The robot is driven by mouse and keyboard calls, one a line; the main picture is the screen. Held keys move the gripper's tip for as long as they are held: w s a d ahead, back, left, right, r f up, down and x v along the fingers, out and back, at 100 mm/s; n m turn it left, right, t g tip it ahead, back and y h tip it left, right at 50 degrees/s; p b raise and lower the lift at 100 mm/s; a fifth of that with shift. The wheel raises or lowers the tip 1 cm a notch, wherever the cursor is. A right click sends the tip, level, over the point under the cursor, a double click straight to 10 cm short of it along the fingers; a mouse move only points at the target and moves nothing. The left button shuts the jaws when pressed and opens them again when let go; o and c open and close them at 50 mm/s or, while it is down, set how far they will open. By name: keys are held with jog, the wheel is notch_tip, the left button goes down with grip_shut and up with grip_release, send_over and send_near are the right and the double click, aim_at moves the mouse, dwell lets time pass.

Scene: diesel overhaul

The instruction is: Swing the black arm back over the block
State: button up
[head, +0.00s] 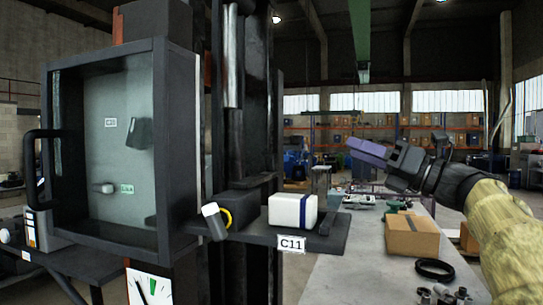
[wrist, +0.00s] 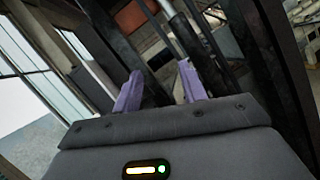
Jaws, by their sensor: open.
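My gripper (head: 362,149) is raised at the right in the head view, its purple fingers pointing left. In the wrist view, the fingers (wrist: 158,76) stand apart with nothing between them. A white block with a dark blue band (head: 293,211) sits on the black C11 shelf (head: 265,237). No part of a black arm clearly shows over the white block.
A dark glass-fronted cabinet (head: 176,150) with a handle stands at the left. Black uprights (head: 237,110) rise behind the shelf. A grey bench (head: 365,255) at the right carries a cardboard box (head: 411,236) and a black ring (head: 435,268). Air between gripper and shelf looks clear.

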aim_at(276, 156)
jog(key=s+a+n+g+h, duration=0.1)
jog(key=s+n+g, duration=0.4)
jog(key=s+n, duration=0.1)
jog(key=shift+f+n+g, duration=0.35)
jog(key=shift+n+g, duration=0.05)
jog(key=shift+n, duration=0.5)
jog(key=shift+a, duration=0.1)
jog(key=p+x, duration=0.6)
jog(key=x, duration=1)
jog(key=shift+w+a+r+p, duration=0.15)
jog(key=shift+a+p, duration=0.1)
jog(key=shift+p, duration=0.15)
jog(key=shift+w+a+f, duration=0.2)
jog(key=shift+w+a, duration=0.1)
jog(key=shift+a, duration=0.1)
jog(key=shift+s, duration=0.2)
jog(key=shift+c, duration=0.2)
jog(key=shift+s, duration=0.1)
jog(key=c, duration=0.4)
grip_shut()
